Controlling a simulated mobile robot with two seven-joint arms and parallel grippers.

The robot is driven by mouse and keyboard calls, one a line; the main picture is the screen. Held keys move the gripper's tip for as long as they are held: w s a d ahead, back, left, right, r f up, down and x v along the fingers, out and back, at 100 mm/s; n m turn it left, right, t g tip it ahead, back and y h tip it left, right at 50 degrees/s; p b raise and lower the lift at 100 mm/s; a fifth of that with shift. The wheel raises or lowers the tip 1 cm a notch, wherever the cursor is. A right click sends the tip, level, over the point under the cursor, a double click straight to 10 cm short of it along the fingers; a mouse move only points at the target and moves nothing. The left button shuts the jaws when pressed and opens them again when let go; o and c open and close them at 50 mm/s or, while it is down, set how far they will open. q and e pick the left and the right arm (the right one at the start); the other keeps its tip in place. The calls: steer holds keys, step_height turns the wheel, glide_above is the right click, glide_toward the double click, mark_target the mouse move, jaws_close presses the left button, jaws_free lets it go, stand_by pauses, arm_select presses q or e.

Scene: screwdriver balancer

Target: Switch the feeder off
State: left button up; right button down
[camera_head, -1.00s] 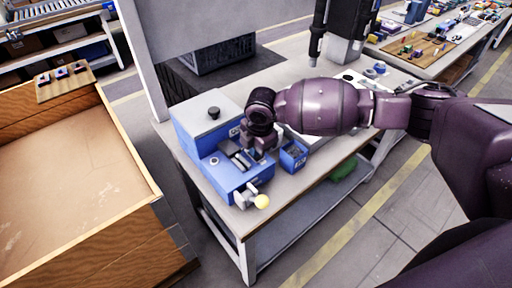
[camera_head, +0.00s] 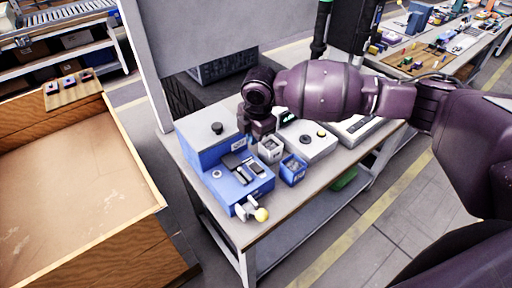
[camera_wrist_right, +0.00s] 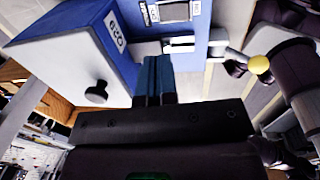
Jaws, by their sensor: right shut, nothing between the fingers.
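The feeder is a blue box with a pale grey top (camera_head: 205,131) and a lower blue front section (camera_head: 226,193). A black knob (camera_head: 217,128) stands on the top; it also shows in the right wrist view (camera_wrist_right: 96,93). The lower section carries dark slots (camera_head: 238,167) and a small round grey button (camera_head: 217,174). A lever with a yellow ball (camera_head: 262,214) sticks out at the front. My right gripper (camera_head: 259,137) is shut and empty, above the bench by the feeder's right side. Its fingers (camera_wrist_right: 153,78) show against the blue housing. My left gripper is out of view.
A grey bin (camera_head: 271,150) and a blue bin (camera_head: 293,169) stand right of the feeder. A large wooden crate (camera_head: 70,165) is at the left. Bare bench top (camera_head: 283,202) lies in front of the blue bin.

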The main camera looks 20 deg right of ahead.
steer(key=shift+w+a+r, duration=0.1)
steer(key=shift+w+r, duration=0.1)
steer(key=shift+r, duration=1.65)
